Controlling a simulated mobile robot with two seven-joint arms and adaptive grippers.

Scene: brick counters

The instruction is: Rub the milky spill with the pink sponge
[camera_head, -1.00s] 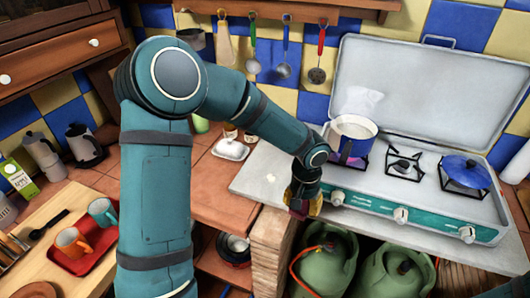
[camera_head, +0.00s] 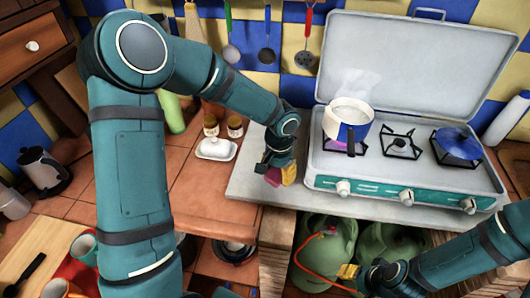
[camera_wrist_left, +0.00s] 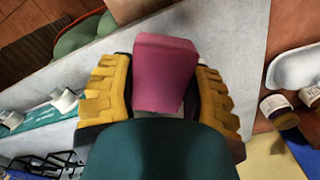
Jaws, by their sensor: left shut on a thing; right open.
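My left gripper (camera_head: 281,174) is shut on the pink sponge (camera_head: 273,177), over the grey counter slab (camera_head: 243,186) left of the stove. In the left wrist view the sponge (camera_wrist_left: 165,70) sits between the yellow fingers and reaches past their tips. I cannot tell whether the sponge touches the slab. The milky spill cannot be made out now; the gripper and sponge cover part of the slab. My right gripper (camera_head: 348,272) is open at the lower right, in front of the green gas bottles.
The stove (camera_head: 400,185) with a steaming pot (camera_head: 348,122) and a blue lidded pan (camera_head: 457,145) stands right of the left gripper. A white butter dish (camera_head: 216,149) and two small jars stand to its left. Green gas bottles (camera_head: 330,240) are below the slab.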

